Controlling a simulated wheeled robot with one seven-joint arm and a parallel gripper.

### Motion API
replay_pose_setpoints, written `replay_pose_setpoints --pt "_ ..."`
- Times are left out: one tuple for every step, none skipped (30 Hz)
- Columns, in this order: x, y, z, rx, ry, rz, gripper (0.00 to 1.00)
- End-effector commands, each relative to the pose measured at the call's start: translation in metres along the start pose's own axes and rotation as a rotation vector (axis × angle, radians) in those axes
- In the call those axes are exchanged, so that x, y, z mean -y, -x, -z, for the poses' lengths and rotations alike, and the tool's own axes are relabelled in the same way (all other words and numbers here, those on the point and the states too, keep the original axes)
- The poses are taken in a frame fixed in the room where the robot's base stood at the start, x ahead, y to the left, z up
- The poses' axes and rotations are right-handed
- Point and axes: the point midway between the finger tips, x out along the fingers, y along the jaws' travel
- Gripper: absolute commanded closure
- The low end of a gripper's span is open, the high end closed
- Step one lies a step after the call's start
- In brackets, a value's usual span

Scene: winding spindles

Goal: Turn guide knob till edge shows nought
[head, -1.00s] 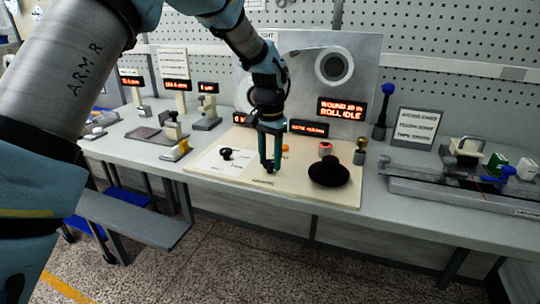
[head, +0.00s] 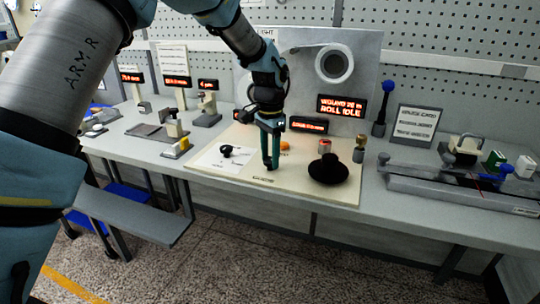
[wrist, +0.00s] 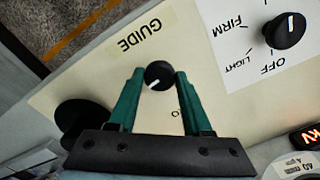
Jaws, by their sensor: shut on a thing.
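The guide knob (wrist: 159,75) is small, round and black, with a white pointer line towards the lower left in the wrist view. It sits on the cream panel by the printed word GUIDE (wrist: 146,33). My gripper (wrist: 158,76) has its two teal fingertips closed on either side of it. In the head view my gripper (head: 270,168) points straight down at the panel and hides the knob. A red-lettered display (head: 308,125) stands behind it; its text is too blurred to read. Another display (head: 341,106) reads ROLL IDLE on its lower line.
A second black knob (wrist: 285,30) sits on a white card marked OFF, LIGHT and FIRM. A black dome with a post (head: 328,172) stands right of my gripper. An orange button (head: 285,146) and a red-topped post (head: 325,147) are close behind.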

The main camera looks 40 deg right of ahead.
Motion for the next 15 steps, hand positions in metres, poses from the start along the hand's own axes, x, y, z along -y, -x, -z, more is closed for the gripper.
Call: replay_pose_setpoints --pt "0.0004 0.0005 0.0007 -0.003 0.000 0.001 1.00" --pt "0.0004 0.0005 0.0007 -0.003 0.000 0.001 1.00" --pt "0.0004 0.0005 0.0007 -0.003 0.000 0.002 0.50" --pt "0.0004 0.0005 0.0007 -0.002 0.000 0.001 0.46" --pt "0.0004 0.0005 0.0007 -0.002 0.000 0.001 0.43" --pt "0.0003 0.0004 0.0006 -0.002 0.001 0.001 0.38" --pt "0.0003 0.0004 0.0006 -0.002 0.001 0.001 0.35" --pt "0.0002 0.0004 0.0005 -0.002 0.001 0.001 0.32" --pt "0.0002 0.0003 0.0004 -0.001 0.001 0.001 0.27" --pt "0.0002 0.0003 0.0004 -0.001 0.001 0.001 0.24" --pt "0.0002 0.0003 0.0004 -0.001 0.001 0.001 0.21" --pt "0.0001 0.0003 0.0003 -0.001 0.001 0.001 0.21" --pt "0.0001 0.0003 0.0003 -0.001 0.001 0.001 0.21" --pt "0.0001 0.0002 0.0003 -0.001 0.001 0.001 0.21" --pt "0.0001 0.0002 0.0002 -0.001 0.001 0.000 0.21"
